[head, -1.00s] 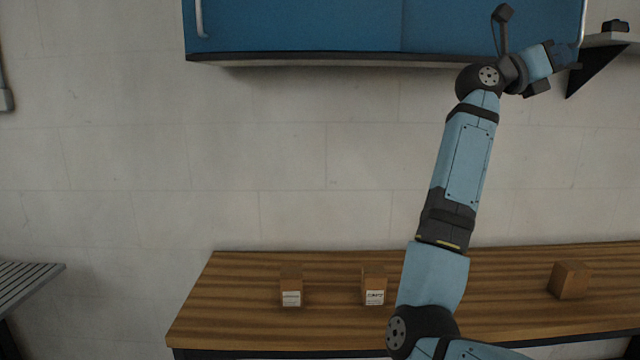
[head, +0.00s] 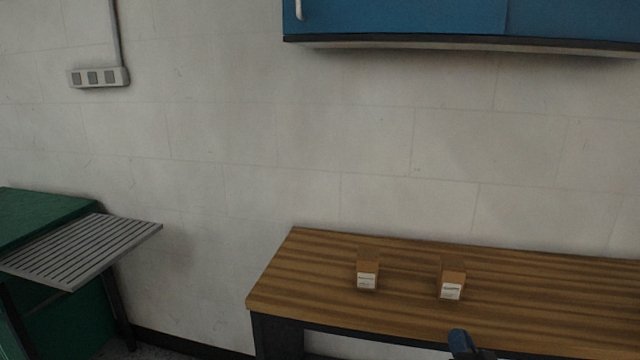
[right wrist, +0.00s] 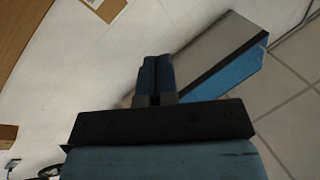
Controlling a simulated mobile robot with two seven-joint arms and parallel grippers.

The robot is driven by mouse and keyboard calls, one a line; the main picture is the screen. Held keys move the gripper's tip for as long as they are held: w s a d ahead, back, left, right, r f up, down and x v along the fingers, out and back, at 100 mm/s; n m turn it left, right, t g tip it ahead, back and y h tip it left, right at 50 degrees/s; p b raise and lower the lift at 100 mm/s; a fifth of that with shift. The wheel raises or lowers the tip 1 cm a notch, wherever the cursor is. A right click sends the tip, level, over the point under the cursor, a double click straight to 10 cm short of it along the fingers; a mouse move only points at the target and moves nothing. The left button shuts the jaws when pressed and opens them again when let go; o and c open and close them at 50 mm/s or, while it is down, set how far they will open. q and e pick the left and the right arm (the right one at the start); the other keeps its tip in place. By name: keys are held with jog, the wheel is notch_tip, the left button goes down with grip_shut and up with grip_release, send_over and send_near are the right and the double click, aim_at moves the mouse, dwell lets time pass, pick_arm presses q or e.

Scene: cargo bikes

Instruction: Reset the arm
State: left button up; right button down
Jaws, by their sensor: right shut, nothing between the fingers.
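My right gripper (right wrist: 155,78) shows in the right wrist view with its two blue fingers pressed together and nothing between them. In the head view only a small blue and dark part of my right gripper (head: 463,344) shows at the bottom edge, in front of the bench. Most of the right arm is out of the frame. My left gripper is in neither view.
Two small cardboard boxes (head: 368,270) (head: 452,280) stand apart on a wooden bench (head: 320,265). A blue wall cabinet (head: 410,15) hangs above. A grey slatted rack (head: 85,250) adjoins a green unit (head: 45,215) at left. Open floor separates rack and bench.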

jog(key=s+a+f+n+g+y, duration=0.1)
jog(key=s+a+f+n+g, duration=0.3)
jog(key=s+f, duration=0.85)
jog(key=s+a+f+n+g+y, duration=0.15)
jog(key=s+a+f+g, duration=0.4)
jog(key=s+f, duration=0.7)
pick_arm(q)
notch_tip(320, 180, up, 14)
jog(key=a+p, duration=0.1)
jog(key=p, duration=1.4)
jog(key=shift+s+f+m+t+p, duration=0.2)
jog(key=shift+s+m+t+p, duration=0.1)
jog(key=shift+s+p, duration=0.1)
pick_arm(e)
notch_tip(320, 180, up, 16)
jog(key=s+d+h, duration=0.1)
jog(key=d, duration=0.1)
jog(key=shift+s+f+n, duration=0.2)
jog(key=shift+n, duration=0.25)
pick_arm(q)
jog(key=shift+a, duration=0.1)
